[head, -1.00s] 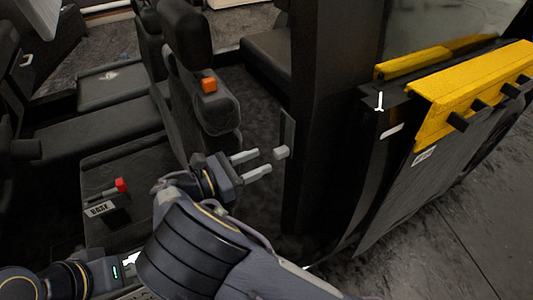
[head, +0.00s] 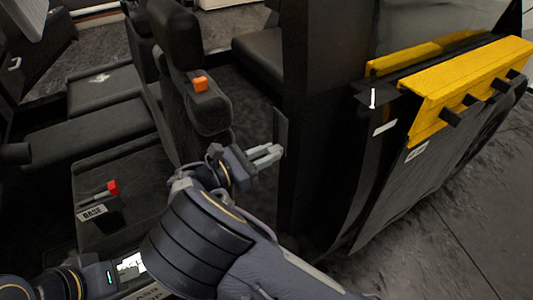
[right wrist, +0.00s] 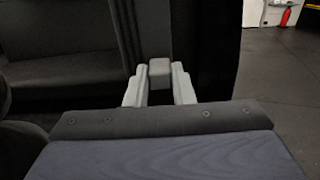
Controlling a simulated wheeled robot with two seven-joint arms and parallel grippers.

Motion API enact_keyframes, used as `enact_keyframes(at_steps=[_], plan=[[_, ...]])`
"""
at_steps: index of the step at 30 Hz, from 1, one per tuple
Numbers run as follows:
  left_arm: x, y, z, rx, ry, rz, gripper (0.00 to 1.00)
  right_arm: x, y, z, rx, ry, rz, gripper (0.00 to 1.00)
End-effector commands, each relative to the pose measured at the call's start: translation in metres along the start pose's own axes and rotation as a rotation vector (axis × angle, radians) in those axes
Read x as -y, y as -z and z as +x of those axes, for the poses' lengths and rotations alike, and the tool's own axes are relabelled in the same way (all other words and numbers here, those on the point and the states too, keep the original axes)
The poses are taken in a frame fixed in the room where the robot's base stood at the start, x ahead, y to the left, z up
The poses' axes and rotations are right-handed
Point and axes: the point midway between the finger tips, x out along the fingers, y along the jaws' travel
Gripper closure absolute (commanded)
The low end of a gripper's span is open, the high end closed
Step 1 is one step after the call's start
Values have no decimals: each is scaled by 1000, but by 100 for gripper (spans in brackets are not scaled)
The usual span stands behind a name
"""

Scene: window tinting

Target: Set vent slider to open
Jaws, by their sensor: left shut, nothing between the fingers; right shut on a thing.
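The vent slider shows as a small light-grey block (right wrist: 159,72) in the right wrist view, between the two pale fingers of my right gripper (right wrist: 159,88). In the head view my right gripper (head: 267,155) is shut on it, beside a narrow dark upright strip (head: 280,130) on the door pillar. The fingers mostly hide the block there. My left gripper (head: 108,274) is low at the left in the head view, far from the slider. Its fingertips are hidden or too unclear to make out.
A black seat (head: 189,75) with an orange buckle (head: 200,84) stands left of the slider. The open door (head: 400,185) with a yellow piece (head: 465,85) stands to the right.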

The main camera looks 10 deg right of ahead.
Motion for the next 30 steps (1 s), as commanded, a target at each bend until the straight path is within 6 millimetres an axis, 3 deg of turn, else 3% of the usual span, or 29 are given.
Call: enact_keyframes(at_steps=[10, 22, 30], plan=[[-2, 2, -5, 0, 0, 0, 100, 0, -6, 0, 0, 0, 0, 100], [-28, 32, -62, 0, 0, 0, 100, 0, -72, 0, -1, 1, -1, 100], [-32, 35, -69, 0, 0, 0, 100, 0, -80, 0, 3, 0, -1, 100]])
